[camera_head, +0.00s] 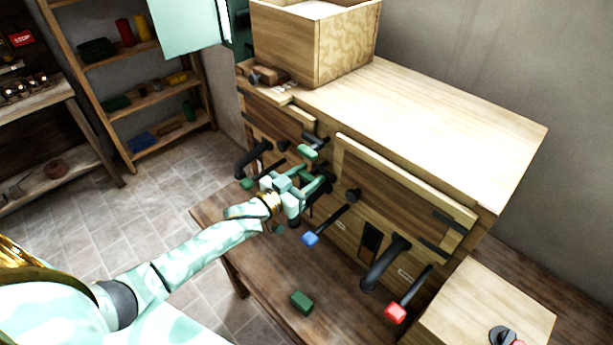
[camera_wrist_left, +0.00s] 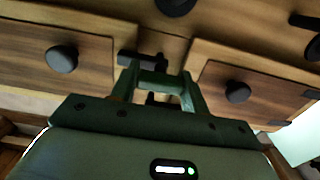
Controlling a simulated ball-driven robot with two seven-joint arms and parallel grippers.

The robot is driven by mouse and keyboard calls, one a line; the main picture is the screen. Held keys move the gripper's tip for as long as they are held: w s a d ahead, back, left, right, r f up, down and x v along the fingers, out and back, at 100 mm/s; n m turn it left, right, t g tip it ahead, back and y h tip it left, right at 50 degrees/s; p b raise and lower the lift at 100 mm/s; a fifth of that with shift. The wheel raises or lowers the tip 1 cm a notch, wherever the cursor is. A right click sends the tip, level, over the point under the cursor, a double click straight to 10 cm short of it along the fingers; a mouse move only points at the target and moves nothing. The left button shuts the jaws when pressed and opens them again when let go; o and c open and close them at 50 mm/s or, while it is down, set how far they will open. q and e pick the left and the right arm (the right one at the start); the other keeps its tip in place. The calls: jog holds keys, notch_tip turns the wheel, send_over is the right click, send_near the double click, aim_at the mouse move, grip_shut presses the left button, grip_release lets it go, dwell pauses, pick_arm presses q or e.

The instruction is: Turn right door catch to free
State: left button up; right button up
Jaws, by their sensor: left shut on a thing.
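My left gripper (camera_head: 318,182) reaches the front of the wooden cabinet, in the gap between its two doors. It is shut on a small dark piece there, which I take to be the right door catch; the fingers mostly hide it. In the left wrist view the fingers (camera_wrist_left: 160,82) stand between the two door panels, with a dark bar (camera_wrist_left: 140,59) just by the tips. The right door (camera_head: 400,185) has a dark round knob (camera_head: 352,195) and looks closed. My right gripper is not in view.
Levers with blue (camera_head: 310,239), red (camera_head: 395,313) and green (camera_head: 247,184) ends stick out from the cabinet front, near the arm. A green block (camera_head: 302,302) lies on the low bench. An open wooden box (camera_head: 345,50) stands on the cabinet top, which is otherwise largely clear.

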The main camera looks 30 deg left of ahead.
pick_arm(q)
jog(key=m, duration=0.6)
jog(key=shift+m, duration=0.4)
jog(key=m, duration=0.4)
jog(key=shift+f+b, duration=0.1)
jog(key=shift+b, duration=0.25)
jog(key=shift+m, duration=1.5)
jog(key=shift+b, duration=0.3)
jog(key=o, duration=1)
